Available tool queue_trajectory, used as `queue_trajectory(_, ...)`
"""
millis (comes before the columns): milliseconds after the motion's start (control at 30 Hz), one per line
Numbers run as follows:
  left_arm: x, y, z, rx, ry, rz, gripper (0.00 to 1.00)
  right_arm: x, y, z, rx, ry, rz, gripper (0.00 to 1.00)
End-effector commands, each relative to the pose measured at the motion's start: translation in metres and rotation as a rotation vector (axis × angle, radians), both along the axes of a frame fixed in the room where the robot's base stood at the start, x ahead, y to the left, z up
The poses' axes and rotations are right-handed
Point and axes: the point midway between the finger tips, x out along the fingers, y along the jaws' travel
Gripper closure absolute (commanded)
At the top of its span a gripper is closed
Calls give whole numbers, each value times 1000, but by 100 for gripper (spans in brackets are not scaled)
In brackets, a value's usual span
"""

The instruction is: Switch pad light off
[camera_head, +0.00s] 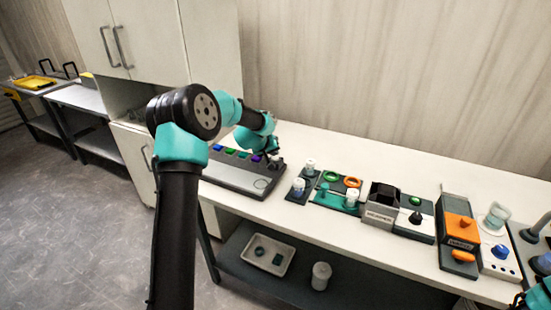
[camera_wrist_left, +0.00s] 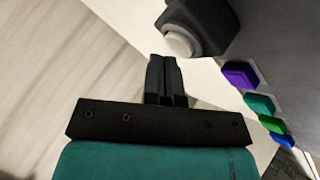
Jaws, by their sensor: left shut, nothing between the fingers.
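A grey control panel (camera_head: 232,178) lies at the left end of the white bench. A row of blue, green, teal and purple pads runs along its back; in the left wrist view the purple pad (camera_wrist_left: 240,75) and teal pad (camera_wrist_left: 260,104) show at the right. A dark block with a round white button (camera_wrist_left: 179,42) stands at the row's end. My left gripper (camera_head: 272,151) is over this end of the panel. Its fingers (camera_wrist_left: 167,62) are shut and empty, pointing near the button, with contact not clear. I cannot tell which light is lit. My right arm shows only at the bottom right corner.
Right of the panel stand small jars, a teal tray with a green ring (camera_head: 331,176) and orange ring (camera_head: 352,182), a grey box (camera_head: 381,214), a black knob unit (camera_head: 415,217) and an orange device (camera_head: 460,231). A tray (camera_head: 268,254) sits on the lower shelf.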

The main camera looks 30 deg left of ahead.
Motion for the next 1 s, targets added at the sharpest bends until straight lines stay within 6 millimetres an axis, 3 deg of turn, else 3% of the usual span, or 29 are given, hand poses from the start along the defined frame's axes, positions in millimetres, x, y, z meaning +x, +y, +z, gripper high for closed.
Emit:
queue_trajectory(433,0,0,6,0,-1,0,100,0,0,0,0,0,0,57)
queue_trajectory(1000,0,0,50,1,-2,0,100,0,0,0,0,0,0,57)
